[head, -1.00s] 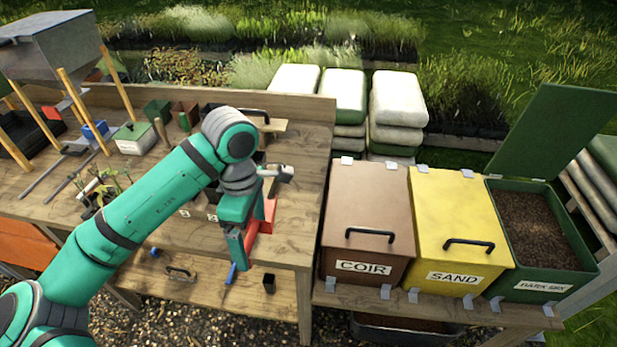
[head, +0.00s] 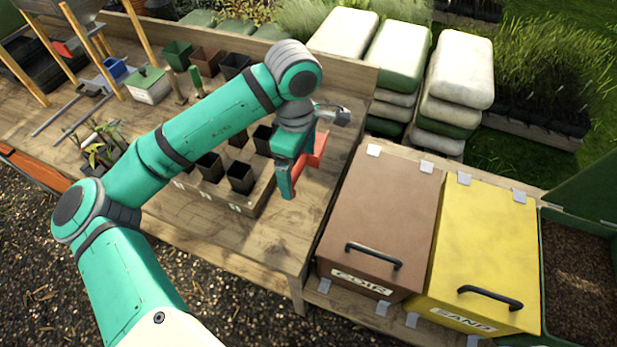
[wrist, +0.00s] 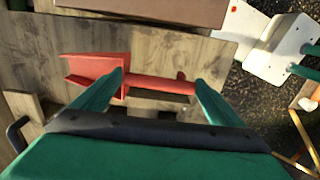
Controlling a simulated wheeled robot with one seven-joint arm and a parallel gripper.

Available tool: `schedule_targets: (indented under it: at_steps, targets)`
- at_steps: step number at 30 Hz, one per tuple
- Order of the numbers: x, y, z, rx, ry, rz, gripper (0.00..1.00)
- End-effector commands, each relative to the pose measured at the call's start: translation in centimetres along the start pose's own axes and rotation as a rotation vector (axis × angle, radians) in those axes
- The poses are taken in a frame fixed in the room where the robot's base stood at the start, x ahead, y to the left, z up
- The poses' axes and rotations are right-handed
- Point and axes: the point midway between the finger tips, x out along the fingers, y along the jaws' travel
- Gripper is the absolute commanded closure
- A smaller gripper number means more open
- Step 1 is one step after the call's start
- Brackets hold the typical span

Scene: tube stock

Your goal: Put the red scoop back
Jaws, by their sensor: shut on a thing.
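The red scoop (head: 318,150) is in my gripper (head: 290,190), above the right end of the wooden potting bench (head: 255,238) in the head view. In the wrist view the red scoop (wrist: 98,76) lies crosswise, its wide pan at left and its handle running right between the two green fingers of my gripper (wrist: 160,90). The fingers are shut on it. In the head view the gripper and arm hide part of the scoop.
Right of the bench stand a brown COIR bin (head: 378,222) and a yellow SAND bin (head: 477,250), both with lids down. A green bin (head: 580,280) stands open at far right. Black pots (head: 240,177) stand in a wooden tray left of my gripper. Stacked sacks (head: 398,55) are behind.

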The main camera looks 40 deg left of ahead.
Motion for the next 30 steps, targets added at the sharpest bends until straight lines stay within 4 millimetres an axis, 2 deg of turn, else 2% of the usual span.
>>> schedule_targets:
  at_steps: [6,14,20,30]
  targets:
    - [3.7,-0.1,-0.1,-0.002,-0.001,-0.002,0.44]
    - [5.6,-0.1,-0.1,-0.003,-0.002,-0.001,0.44]
    - [8.1,-0.1,-0.1,-0.003,0.000,-0.001,0.44]
    - [8.6,0.0,0.0,0.000,-0.002,0.000,0.44]
